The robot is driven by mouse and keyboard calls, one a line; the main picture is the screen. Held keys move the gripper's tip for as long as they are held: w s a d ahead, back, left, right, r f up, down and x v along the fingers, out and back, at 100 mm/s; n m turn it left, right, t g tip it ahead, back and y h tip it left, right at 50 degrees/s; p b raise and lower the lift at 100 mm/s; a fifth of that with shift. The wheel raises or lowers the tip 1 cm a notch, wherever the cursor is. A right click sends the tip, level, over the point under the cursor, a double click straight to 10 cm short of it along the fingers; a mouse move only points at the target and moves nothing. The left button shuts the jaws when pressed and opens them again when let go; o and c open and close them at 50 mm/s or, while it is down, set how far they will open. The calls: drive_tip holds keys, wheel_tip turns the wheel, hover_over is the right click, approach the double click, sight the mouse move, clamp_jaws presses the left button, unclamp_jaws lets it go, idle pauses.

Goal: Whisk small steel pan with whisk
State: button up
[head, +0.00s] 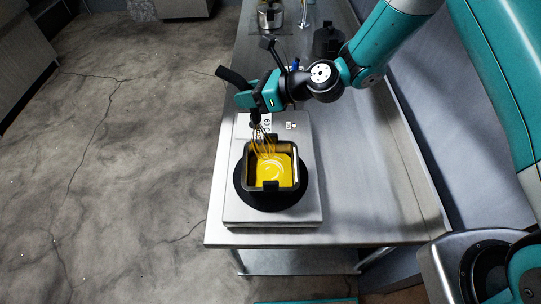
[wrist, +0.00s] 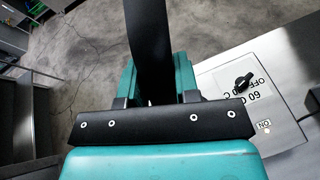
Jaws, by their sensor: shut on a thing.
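The small steel pan (head: 299,172) is a square grey pan holding yellow liquid (head: 280,170) with a pale swirl in it. It sits on a round black plate (head: 243,196) of a flat grey appliance. My gripper (head: 252,99) is above the pan's back left part, shut on the black handle of the whisk (head: 264,141). The handle (wrist: 149,45) also runs up between the jaws of my gripper (wrist: 160,92) in the wrist view. The whisk's wires reach down into the pan at its back left. Their tips are hard to make out against the liquid.
The appliance (head: 230,215) has a dark knob (wrist: 243,82) and printed label at its back. The steel table (head: 360,190) is bare to its right. A steel pot (head: 270,17) and a black container (head: 327,42) stand farther back. A wall runs along the right.

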sight(234, 80)
idle(0.4)
drive_tip(key=shift+r, duration=2.45)
drive_tip(key=shift+s, duration=0.1)
